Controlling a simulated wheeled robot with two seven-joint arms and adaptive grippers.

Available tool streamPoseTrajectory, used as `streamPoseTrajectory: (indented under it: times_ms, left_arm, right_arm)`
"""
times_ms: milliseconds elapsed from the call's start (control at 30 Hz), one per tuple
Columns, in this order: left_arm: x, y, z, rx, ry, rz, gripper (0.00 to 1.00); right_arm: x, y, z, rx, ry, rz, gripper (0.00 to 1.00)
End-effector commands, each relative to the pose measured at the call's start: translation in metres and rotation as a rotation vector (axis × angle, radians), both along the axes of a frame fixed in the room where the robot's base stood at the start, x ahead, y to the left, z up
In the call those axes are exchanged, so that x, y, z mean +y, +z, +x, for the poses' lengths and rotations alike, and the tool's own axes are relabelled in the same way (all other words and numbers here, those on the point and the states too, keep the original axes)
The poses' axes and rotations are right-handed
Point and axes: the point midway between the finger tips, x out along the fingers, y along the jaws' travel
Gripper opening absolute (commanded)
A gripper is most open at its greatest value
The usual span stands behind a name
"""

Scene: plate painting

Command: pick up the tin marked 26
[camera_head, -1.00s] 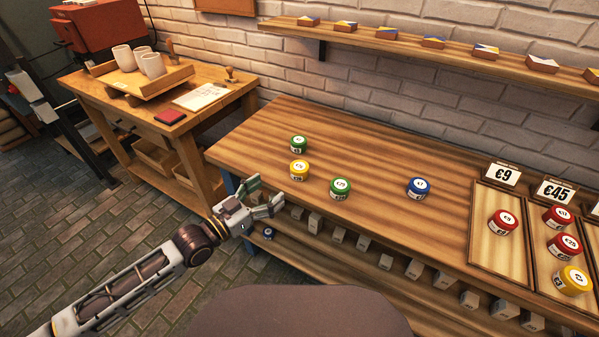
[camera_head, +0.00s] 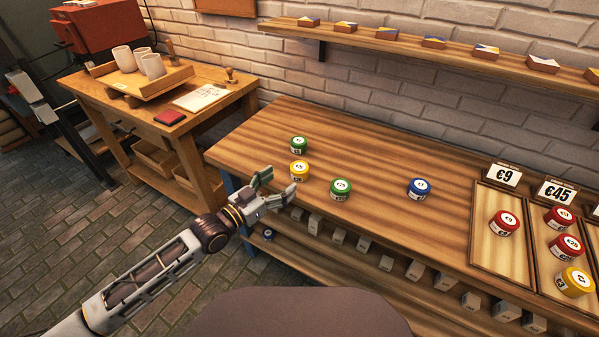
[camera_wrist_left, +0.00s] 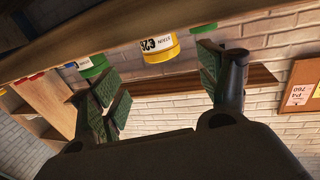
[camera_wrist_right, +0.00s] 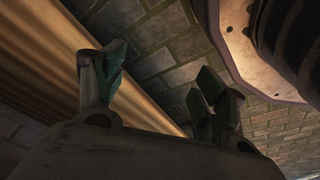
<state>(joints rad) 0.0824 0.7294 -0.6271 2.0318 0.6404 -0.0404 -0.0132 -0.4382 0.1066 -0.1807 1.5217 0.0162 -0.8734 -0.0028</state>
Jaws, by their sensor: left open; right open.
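The yellow tin (camera_head: 299,171) stands upright near the left front edge of the workbench in the head view. In the left wrist view the yellow tin (camera_wrist_left: 161,48) shows upside down, with a label that appears to read 26. My left gripper (camera_head: 277,187) is open and empty, just in front of and to the left of the tin, near the bench's front edge. In its wrist view the left gripper's fingers (camera_wrist_left: 160,82) are spread, with the tin ahead between them and apart from them. My right gripper (camera_wrist_right: 160,75) is open and empty, outside the head view.
A green tin (camera_head: 298,145) stands behind the yellow one, and another green tin (camera_head: 340,188) to its right. A blue tin (camera_head: 419,188) is farther right. Trays with price cards (camera_head: 508,175) hold red and yellow tins. The bench's front edge (camera_head: 330,213) lies close to my left gripper.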

Motion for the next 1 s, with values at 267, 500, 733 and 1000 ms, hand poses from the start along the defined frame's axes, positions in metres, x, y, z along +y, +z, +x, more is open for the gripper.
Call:
streamPoseTrajectory:
  times_ms: [267,500,733,1000]
  left_arm:
    - [-0.017,0.0,0.019,0.0,0.0,-0.001,0.76]
    - [-0.026,0.0,0.027,0.0,0.0,0.0,0.76]
    - [-0.026,0.0,0.028,0.001,-0.001,0.001,0.76]
    - [-0.028,0.0,0.03,0.001,-0.001,0.001,0.76]
  right_arm:
    - [0.003,0.004,-0.007,0.017,0.001,0.003,0.71]
    - [0.004,0.01,-0.004,0.018,0.002,0.003,0.71]
    - [0.004,0.011,0.0,0.012,0.002,0.004,0.71]
    - [0.004,0.01,-0.001,0.014,0.001,0.004,0.71]
